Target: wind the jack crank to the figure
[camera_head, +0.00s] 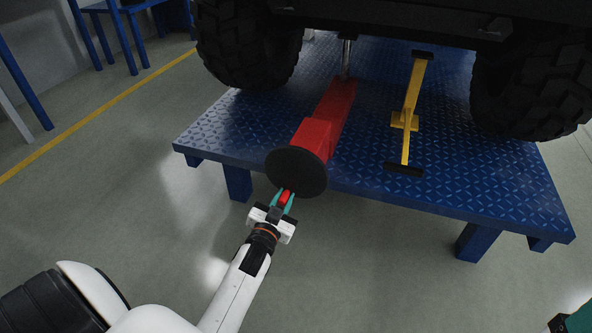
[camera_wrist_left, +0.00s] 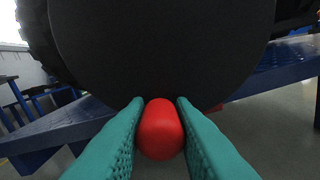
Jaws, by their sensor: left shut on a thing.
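The red jack (camera_head: 318,128) lies on the blue diamond-plate platform, its silver post rising under the vehicle. Its crank is a round black disc (camera_head: 296,172) at the jack's near end, beyond the platform's front edge. A red knob (camera_head: 285,198) sits at the disc's lower edge. My left gripper (camera_head: 285,203) is shut on this red knob, with its teal fingers on either side. In the left wrist view the knob (camera_wrist_left: 161,130) is between the fingers, and the disc (camera_wrist_left: 160,50) fills the upper middle. No figure or scale is readable. A teal part shows at the lower right corner of the head view.
The platform (camera_head: 230,130) stands on blue legs. A yellow stand with black ends (camera_head: 411,105) is on it, right of the jack. Large black tyres (camera_head: 250,45) stand left and right (camera_head: 530,85). The floor in front is clear.

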